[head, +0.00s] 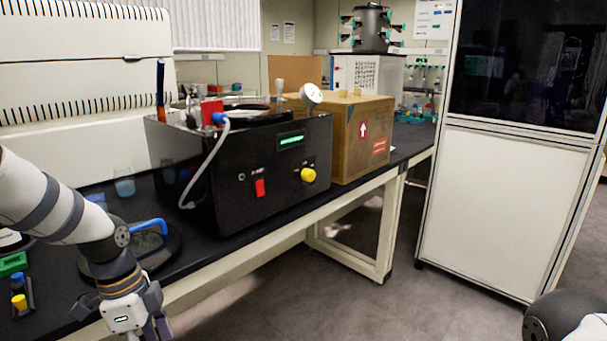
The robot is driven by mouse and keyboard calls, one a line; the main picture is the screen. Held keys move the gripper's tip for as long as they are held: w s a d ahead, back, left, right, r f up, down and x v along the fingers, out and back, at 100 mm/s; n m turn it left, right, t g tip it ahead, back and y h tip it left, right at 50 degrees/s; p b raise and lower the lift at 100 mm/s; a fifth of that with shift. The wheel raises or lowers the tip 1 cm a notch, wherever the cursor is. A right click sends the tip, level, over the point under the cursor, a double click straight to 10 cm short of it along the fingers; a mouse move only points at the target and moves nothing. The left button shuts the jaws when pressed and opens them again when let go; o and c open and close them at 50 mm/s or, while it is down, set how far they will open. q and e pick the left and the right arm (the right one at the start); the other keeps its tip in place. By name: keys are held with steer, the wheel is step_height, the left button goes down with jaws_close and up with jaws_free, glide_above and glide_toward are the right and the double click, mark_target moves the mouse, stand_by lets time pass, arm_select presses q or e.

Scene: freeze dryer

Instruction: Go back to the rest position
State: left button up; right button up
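My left arm comes in from the left, and its gripper (150,327) hangs at the bottom edge, in front of the bench. Its fingertips are cut off by the frame, so I cannot tell whether it is open or shut. Of my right arm, only a dark and white link shows at the bottom right corner; its gripper is out of view. A black box-shaped device (228,205) with a red switch, a yellow knob and a green display stands on the bench. A pale hose runs down its front left.
The black bench top (262,217) carries a cardboard box (345,150), a glass beaker (124,183) and a dark round item with a blue handle (150,226). Small green, blue and yellow items lie at the left edge. A tall white cabinet (500,205) stands right. The floor between is clear.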

arm_select(q)
steer(key=s+d+f+n+g, duration=0.1)
steer(key=s+d+f+n, duration=0.3)
steer(key=s+f, duration=0.4)
steer(key=s+d+f+n, duration=0.3)
steer(key=s+f, duration=0.3)
steer(key=s, duration=0.3)
steer(key=s+f+n+y, duration=0.1)
steer(key=s+n, duration=0.6)
steer(key=s, duration=1.2)
steer(key=shift+s+a+f+g+y+p, duration=0.2)
steer(key=shift+s+f+g+y+p, duration=0.1)
steer(key=shift+f+y+p, duration=0.15)
